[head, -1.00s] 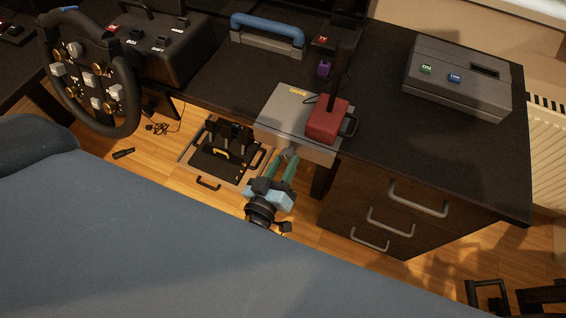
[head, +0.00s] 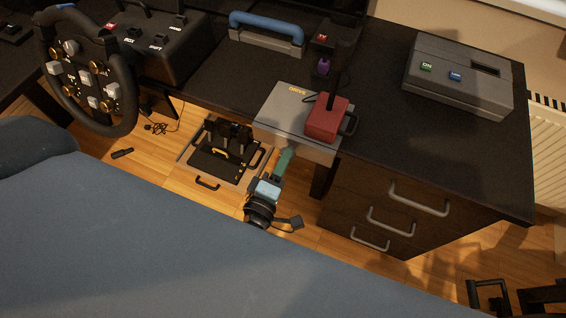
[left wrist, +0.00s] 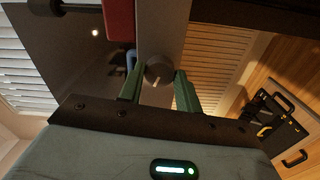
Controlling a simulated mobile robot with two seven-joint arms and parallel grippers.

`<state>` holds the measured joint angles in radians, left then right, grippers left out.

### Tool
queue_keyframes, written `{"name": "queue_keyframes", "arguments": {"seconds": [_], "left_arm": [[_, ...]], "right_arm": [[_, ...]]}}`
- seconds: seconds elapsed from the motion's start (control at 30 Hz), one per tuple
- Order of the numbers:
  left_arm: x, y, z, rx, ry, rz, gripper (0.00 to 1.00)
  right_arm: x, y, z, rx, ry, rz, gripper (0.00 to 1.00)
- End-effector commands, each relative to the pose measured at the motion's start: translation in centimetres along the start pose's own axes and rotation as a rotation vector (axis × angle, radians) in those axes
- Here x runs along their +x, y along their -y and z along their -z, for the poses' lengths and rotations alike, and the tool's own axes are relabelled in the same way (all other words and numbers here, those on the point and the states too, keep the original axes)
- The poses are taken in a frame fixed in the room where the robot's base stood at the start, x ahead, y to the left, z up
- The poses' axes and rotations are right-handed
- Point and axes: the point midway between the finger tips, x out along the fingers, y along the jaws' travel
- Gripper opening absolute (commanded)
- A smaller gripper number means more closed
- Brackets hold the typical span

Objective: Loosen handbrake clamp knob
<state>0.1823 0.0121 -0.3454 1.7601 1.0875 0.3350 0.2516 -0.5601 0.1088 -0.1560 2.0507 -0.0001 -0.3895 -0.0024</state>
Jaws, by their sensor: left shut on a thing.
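The clamp knob (left wrist: 159,71) is a round grey knob with a pale mark, on the underside of a grey part in the left wrist view. My left gripper (left wrist: 159,90) has its green fingers shut on it, one on each side. In the head view my left gripper (head: 285,157) is under the front edge of the grey box marked DRIVE (head: 280,108), and its fingers look nearly in line. The knob is hidden there. A red block (head: 327,119) with a black upright lever sits on the box's right part. My right gripper is not in view.
A steering wheel (head: 91,77) is at the left. Pedals (head: 222,152) stand on the floor beside my left gripper. A drawer cabinet (head: 400,195) is to the right under the dark desk. A blue-grey seat (head: 150,240) fills the foreground.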

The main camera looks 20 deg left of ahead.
Motion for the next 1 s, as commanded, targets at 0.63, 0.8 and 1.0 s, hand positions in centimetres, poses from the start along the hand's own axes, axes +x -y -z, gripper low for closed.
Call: {"name": "queue_keyframes", "arguments": {"seconds": [0.63, 0.8, 1.0], "left_arm": [[-0.04, 0.02, -0.01, -0.209, 0.000, 0.001, 0.11], [-0.04, 0.02, -0.01, -0.210, 0.000, 0.001, 0.11], [-0.04, 0.02, -0.01, -0.209, 0.000, 0.001, 0.40]], "right_arm": [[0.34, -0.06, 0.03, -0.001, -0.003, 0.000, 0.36], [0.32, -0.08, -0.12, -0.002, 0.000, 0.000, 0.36], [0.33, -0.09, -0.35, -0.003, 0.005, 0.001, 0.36]]}}
